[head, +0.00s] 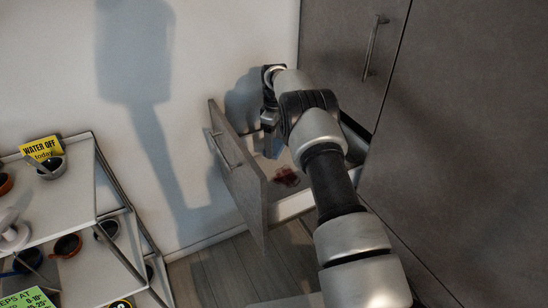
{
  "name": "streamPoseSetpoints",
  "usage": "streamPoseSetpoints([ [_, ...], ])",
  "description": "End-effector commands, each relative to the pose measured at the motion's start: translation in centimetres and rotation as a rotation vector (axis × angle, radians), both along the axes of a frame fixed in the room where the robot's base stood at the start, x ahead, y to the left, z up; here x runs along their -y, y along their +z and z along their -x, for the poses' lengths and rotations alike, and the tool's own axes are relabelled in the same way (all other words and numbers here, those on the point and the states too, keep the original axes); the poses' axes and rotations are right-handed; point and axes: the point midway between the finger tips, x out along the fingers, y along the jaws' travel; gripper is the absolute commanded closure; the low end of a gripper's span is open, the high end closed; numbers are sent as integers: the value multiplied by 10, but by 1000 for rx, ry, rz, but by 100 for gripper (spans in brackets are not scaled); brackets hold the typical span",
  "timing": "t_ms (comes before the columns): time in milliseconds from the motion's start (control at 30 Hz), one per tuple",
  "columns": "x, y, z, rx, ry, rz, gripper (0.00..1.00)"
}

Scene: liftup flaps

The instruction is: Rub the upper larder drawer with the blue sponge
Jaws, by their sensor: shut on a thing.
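The larder drawer (238,178) is pulled out from the grey cabinet, with its grey front panel and bar handle facing left. A dark red stain (288,177) lies on its pale inside floor. My gripper (270,122) points down over the far part of the open drawer, beyond the stain. It is shut on a small bluish piece (272,146), which I take for the blue sponge; little of it shows. I cannot tell whether it touches the drawer floor. My arm hides the drawer's right side.
Tall grey cabinet doors (440,130) with a bar handle (374,47) stand at the right. A white tiered shelf (75,205) at the left holds bowls, pans and a yellow sign (42,148). Wooden floor (225,275) lies clear between them.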

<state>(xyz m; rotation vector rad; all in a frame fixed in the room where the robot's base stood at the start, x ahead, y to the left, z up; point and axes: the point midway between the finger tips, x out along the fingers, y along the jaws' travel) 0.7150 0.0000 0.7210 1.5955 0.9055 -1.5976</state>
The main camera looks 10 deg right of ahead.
Motion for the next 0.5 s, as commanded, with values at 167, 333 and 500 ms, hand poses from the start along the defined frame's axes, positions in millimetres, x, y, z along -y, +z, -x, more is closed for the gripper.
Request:
streamPoseSetpoints([
  [167, -1, -14, -5, 3, 49, 1, 49],
  [333, -1, -22, -5, 2, 50, 1, 49],
  [500, -1, -38, -4, 0, 48, 1, 49],
])
